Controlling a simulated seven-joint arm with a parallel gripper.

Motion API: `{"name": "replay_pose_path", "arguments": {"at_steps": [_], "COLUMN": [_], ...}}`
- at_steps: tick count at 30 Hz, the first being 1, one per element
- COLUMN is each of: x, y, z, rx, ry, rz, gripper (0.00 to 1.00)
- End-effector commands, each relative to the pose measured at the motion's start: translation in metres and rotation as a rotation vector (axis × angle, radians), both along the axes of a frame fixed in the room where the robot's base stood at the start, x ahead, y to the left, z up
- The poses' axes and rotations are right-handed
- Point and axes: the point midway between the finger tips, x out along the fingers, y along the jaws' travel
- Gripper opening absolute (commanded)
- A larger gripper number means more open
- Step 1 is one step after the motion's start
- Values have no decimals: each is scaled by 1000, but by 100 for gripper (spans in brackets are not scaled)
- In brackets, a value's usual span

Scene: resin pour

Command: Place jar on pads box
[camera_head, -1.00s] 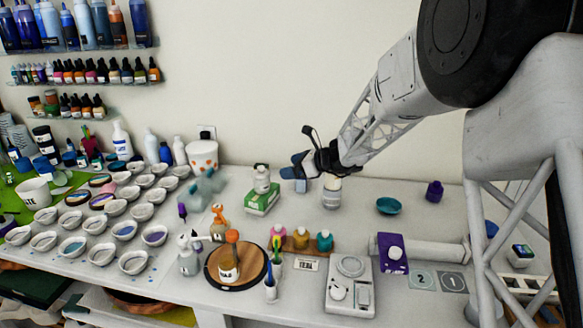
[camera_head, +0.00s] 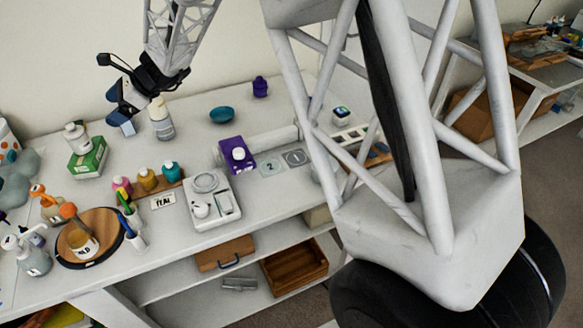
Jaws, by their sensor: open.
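A white-capped pale jar (camera_head: 76,135) stands upright on a green and white box (camera_head: 88,158) at the left of the table. Another pale bottle-like jar (camera_head: 161,121) with a tan label stands on the table right beside my gripper. My gripper (camera_head: 119,112) is open, with nothing seen between its blue-grey fingers. It is above and to the right of the green box. I cannot read which box is the pads box.
Small pink, amber and teal bottles (camera_head: 147,179) stand in front of the gripper, by a white scale (camera_head: 212,201). A round wooden board (camera_head: 76,256) holds a labelled bottle. A teal bowl (camera_head: 221,114) and a purple jar (camera_head: 260,87) stand at the back.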

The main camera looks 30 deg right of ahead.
Motion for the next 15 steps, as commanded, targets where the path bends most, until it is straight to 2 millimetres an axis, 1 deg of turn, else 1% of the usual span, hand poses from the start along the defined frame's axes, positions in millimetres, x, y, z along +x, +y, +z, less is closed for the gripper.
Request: {"name": "replay_pose_path", "arguments": {"at_steps": [1,6,8,12,14,15], "x": [-14,-62,-79,-120,-137,-149], "y": [-10,-43,-55,-84,-96,-104], "z": [8,28,34,46,48,51], "rx": [-30,-153,-197,-301,-346,-376], "ry": [-35,-163,-208,-308,-349,-375], "rz": [26,139,181,279,323,351], "gripper": [87,87,87,87,87,87]}}
